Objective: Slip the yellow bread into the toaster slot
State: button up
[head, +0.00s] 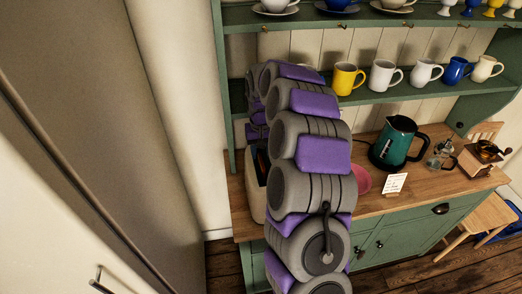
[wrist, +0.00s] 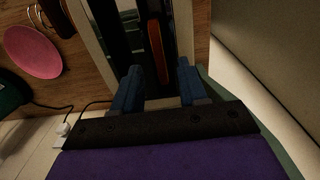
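The toaster is a cream box on the wooden counter. In the head view its side (head: 254,195) shows left of my arm, which hides most of it. In the wrist view I look down on it, with pale rims (wrist: 184,28) around dark slots (wrist: 122,30). A thin yellow-orange bread edge (wrist: 157,50) shows in the slot on the right, standing on edge; how deep it sits I cannot tell. My gripper (wrist: 159,84) has its two blue fingers apart, with nothing between the tips, close to the toaster's near end.
A teal kettle (head: 397,142), a small white card (head: 394,184) and a coffee grinder (head: 484,158) stand farther right. A shelf with mugs (head: 383,75) hangs above. A wall (head: 185,110) is close on the left.

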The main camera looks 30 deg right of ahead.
jog(key=shift+r, duration=0.1)
notch_tip(320, 180, up, 12)
dwell(0.6)
jog(key=shift+w, duration=0.1)
dwell(0.4)
